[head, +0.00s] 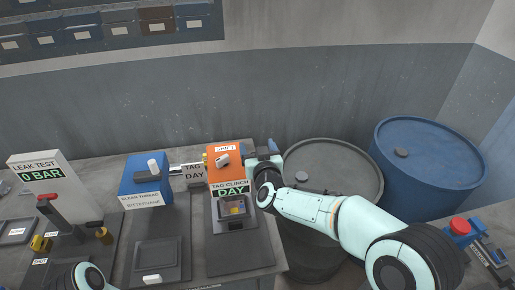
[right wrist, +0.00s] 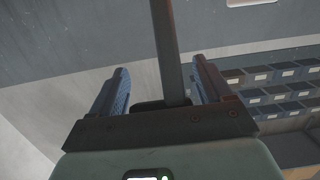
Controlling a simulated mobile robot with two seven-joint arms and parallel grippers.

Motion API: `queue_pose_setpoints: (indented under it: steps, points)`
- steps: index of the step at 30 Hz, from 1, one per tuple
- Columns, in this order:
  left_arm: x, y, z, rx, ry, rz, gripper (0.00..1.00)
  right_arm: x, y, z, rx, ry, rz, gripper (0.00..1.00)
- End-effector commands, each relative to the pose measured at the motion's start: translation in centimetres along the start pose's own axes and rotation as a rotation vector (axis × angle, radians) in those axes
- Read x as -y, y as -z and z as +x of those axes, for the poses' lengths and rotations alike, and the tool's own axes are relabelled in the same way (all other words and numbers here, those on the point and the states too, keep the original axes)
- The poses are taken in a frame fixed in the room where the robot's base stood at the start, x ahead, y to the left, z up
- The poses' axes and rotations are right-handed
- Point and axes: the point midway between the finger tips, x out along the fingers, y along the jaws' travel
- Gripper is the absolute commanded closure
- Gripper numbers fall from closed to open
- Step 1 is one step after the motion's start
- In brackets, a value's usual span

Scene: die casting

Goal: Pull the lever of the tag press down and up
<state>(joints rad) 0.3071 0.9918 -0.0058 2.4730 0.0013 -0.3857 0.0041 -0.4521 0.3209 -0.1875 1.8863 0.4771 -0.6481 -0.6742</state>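In the right wrist view the two blue-padded fingers (right wrist: 160,88) are spread apart. A dark bar (right wrist: 169,45), apparently the press lever, runs between them with a gap on each side. The lever is not clearly seen in the head view, where my arm covers that side. My left arm shows only at the bottom left; its gripper is out of view.
A blue box unit (head: 140,182) and a leak test panel (head: 38,178) stand left of the press. A grey drum (head: 335,165) and a blue drum (head: 430,150) stand right of the bench, close to my right arm. Storage bins (head: 85,33) line the back wall.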

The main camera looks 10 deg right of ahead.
Motion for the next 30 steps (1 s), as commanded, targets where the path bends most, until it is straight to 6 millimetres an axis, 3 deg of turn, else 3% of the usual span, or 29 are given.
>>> queue_pose_setpoints:
  steps: [7, 21, 30]
  points:
    - [0.3, -0.3, 0.5, 0.005, 0.002, -0.002, 0.53, 0.0, 0.1, -1.8, -0.005, 0.001, 0.002, 0.21]
    - [1.0, -1.0, 1.8, 0.014, 0.005, -0.005, 0.53, 0.0, 0.0, -11.4, -0.001, 0.001, 0.002, 0.21]
    - [1.0, -1.0, 1.8, 0.014, 0.005, -0.005, 0.53, 0.0, 0.0, -13.3, 0.001, 0.0, -0.001, 0.21]
